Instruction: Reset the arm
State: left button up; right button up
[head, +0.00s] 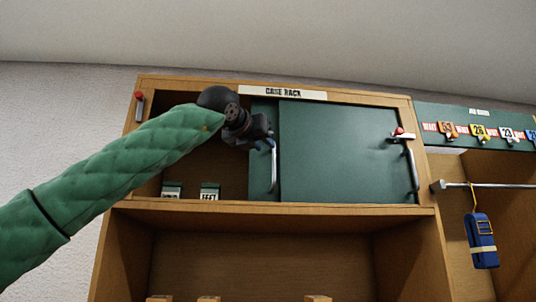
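My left arm, in a green quilted sleeve, reaches in from the left in the head view. Its dark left gripper (268,142) is at the upper end of a vertical metal handle (273,170) on the rear green sliding door of the case rack (425,160). The fingers are small and dark against the door, so I cannot tell whether they touch the handle or how far apart they are. The front green door (338,150) covers the right part of the rack. The left part is open. My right gripper is not in view.
Two small labelled cards (210,192) stand inside the open left part. A red-topped latch (139,105) is on the left frame. The front door has its own handle (412,165) at right. A rail (490,185) with a blue hanging bundle (481,240) is further right.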

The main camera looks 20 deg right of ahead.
pick_arm(q)
jog(key=shift+s+a, duration=0.3)
jog(key=shift+a, duration=0.05)
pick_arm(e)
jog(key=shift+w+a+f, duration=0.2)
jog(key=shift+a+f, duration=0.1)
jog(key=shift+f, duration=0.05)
